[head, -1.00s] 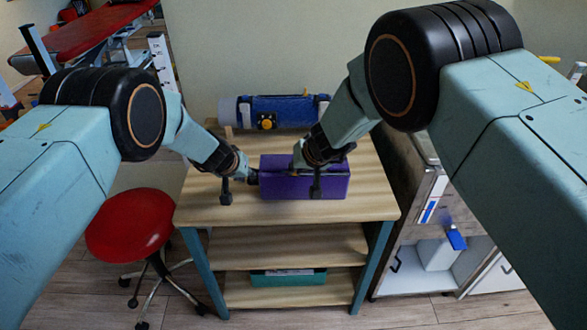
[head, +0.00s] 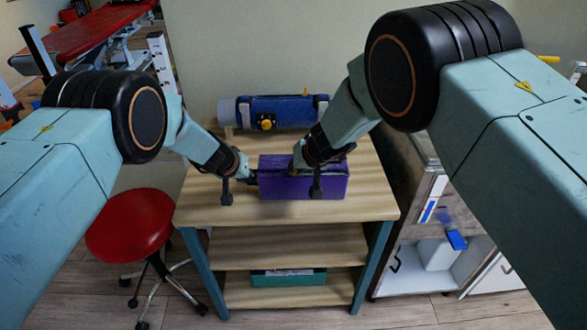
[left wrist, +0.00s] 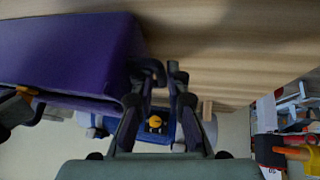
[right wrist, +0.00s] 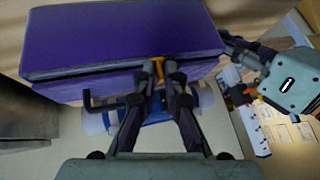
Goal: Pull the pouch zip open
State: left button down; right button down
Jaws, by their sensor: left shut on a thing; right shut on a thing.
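The purple pouch (head: 304,187) is a long box-shaped bag lying on the wooden table top. It fills much of the right wrist view (right wrist: 120,40) and the upper left of the left wrist view (left wrist: 60,50). My left gripper (head: 252,178) is at the pouch's left end, shut on a small dark tab (left wrist: 150,68) there. My right gripper (head: 296,168) is over the pouch's top, shut on the orange zip pull (right wrist: 158,66). The right arm hides part of the pouch's top in the head view, so I cannot tell how far the zip is open.
A blue roll with a yellow knob (head: 283,111) lies behind the pouch on the table (head: 215,210). A red stool (head: 130,225) stands left of the table, and a cabinet (head: 440,215) stands close on the right. The table front is clear. A green box (head: 288,277) sits on the lower shelf.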

pick_arm(q)
jog(key=shift+s+a+f, duration=0.1)
jog(key=shift+a+f, duration=0.05)
jog(key=shift+f, duration=0.05)
jog(key=shift+s+f, duration=0.15)
pick_arm(e)
jog(key=d, duration=1.2)
jog(key=c, duration=1.3)
grip_release()
dwell(1.0)
jog(key=shift+w+r, duration=0.1)
jog(key=shift+r, duration=3.9)
pick_arm(q)
jog(key=c, duration=1.4)
grip_release()
jog(key=shift+c, duration=0.2)
